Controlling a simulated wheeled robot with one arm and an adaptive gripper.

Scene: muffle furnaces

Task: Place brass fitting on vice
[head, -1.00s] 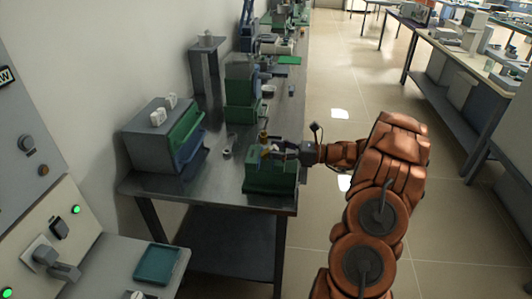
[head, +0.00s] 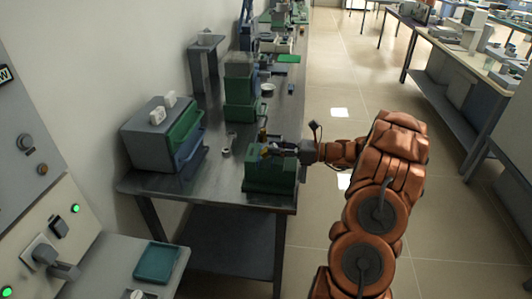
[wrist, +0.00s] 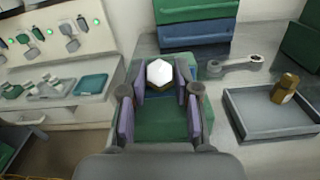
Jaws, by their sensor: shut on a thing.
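My gripper (wrist: 160,92) is shut on a hexagonal piece, taken as the brass fitting (wrist: 159,72). Its top face is glaring white and a little dark yellow shows below it. The green vice (wrist: 155,117) lies directly under the fingers in the wrist view. In the head view the vice (head: 270,176) stands at the near right end of the bench, with my gripper (head: 277,149) at its top. The held fitting is hard to make out there. I cannot tell whether it touches the vice.
A second brass piece (wrist: 285,88) stands in a grey tray (wrist: 268,128) beside the vice. A wrench (wrist: 236,65) lies behind the tray. A drawer cabinet (head: 148,138) stands against the wall. A green machine (head: 240,88) stands farther along the bench.

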